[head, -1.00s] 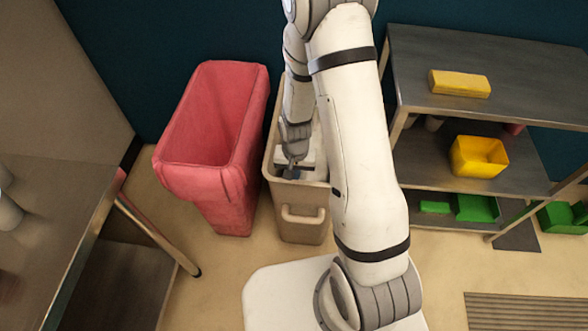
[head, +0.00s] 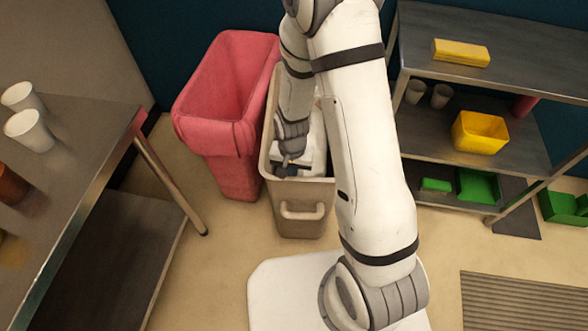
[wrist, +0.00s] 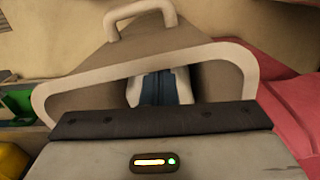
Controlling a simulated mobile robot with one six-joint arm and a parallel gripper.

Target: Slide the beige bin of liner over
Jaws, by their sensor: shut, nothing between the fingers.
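The beige bin (head: 302,226) stands upright on the floor in front of me, with a loop handle on its near wall. In the wrist view its pale rim (wrist: 95,77) and handle (wrist: 140,17) show beyond my wrist. My gripper (head: 284,171) reaches down into the bin's mouth just inside the near rim. In the wrist view my gripper (wrist: 160,90) is shut, with nothing held, close to the inside of that wall. Whether it touches the wall is not clear. My arm hides the bin's right side and much of its inside.
A pink bin (head: 235,150) stands close at the left. A metal table (head: 85,145) with white cups (head: 30,131) is farther left. A shelf unit (head: 470,82) with yellow and green boxes stands right. Floor is open between the table and my base.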

